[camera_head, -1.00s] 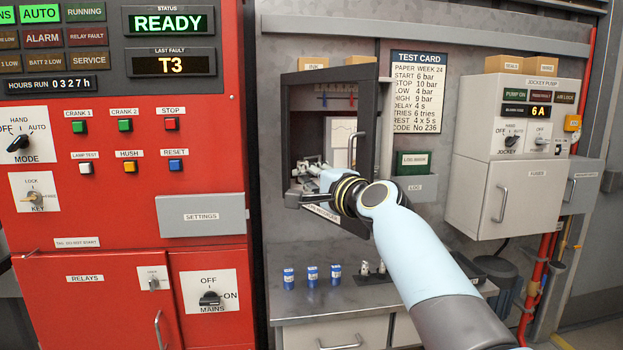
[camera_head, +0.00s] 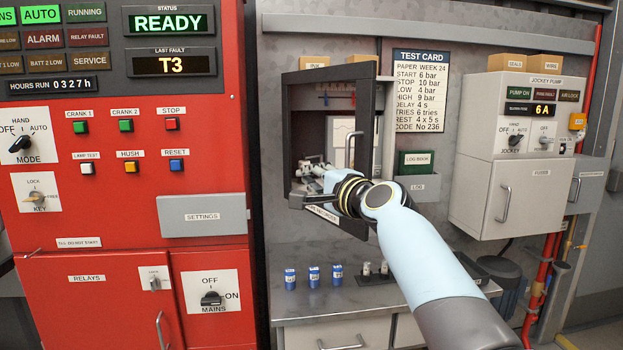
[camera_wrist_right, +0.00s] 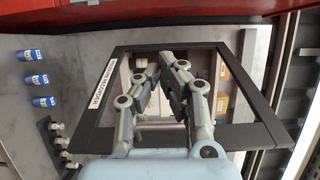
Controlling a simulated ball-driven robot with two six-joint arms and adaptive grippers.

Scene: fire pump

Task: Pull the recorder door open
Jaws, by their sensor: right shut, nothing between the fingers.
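The recorder door (camera_head: 364,115) is a dark frame with a clear pane, standing swung out from the recorder box on the wall. Its handle (camera_head: 352,150) shows on the frame's face, and a white label is on its lower edge. In the right wrist view the door frame (camera_wrist_right: 105,92) surrounds my right gripper (camera_wrist_right: 160,62), whose fingertips are close together with nothing between them. In the head view my right gripper (camera_head: 312,170) is at the lower part of the door, partly hidden by its own wrist. My left gripper is not in view.
The red panel (camera_head: 210,130) stands to the left. A grey jockey pump cabinet (camera_head: 515,195) and a log book holder (camera_head: 416,165) are to the right.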

